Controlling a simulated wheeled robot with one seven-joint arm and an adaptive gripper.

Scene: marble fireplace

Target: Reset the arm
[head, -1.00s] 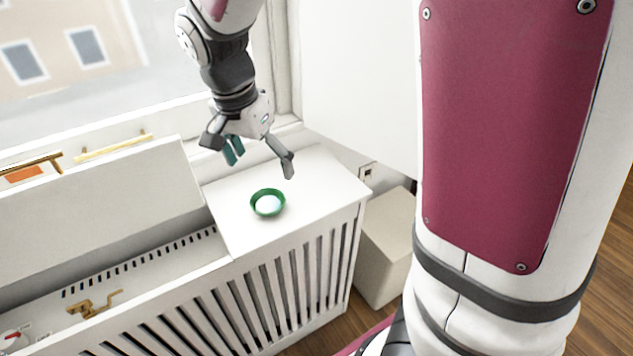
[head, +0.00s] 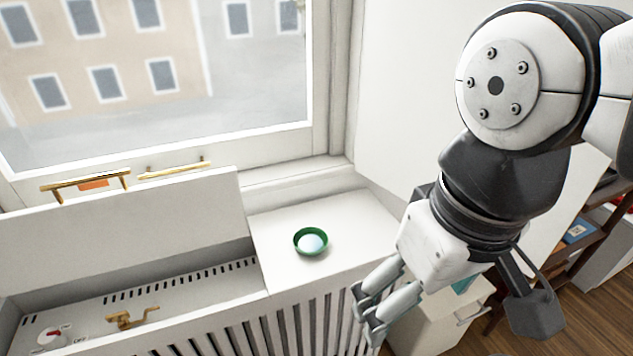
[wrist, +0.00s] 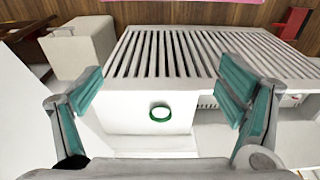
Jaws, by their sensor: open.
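My gripper (head: 452,308) is open and empty, with its fingers spread wide. In the head view it hangs at the right, in front of the cabinet and to the right of the green bowl. In the wrist view my gripper (wrist: 164,92) frames the bowl between its two teal-padded fingers, well apart from it. The small green bowl (head: 298,245) sits upright on the white cabinet top (head: 350,222) below the window. A pale round thing (head: 313,244) lies in the bowl. The bowl also shows in the wrist view (wrist: 152,114).
Left of the bowl, a raised white lid (head: 120,230) stands over a recess with a brass tap-like fitting (head: 130,317). A pale box (head: 425,325) stands on the wood floor (head: 590,310) to the right. Dark wooden shelves (head: 590,235) stand farther right.

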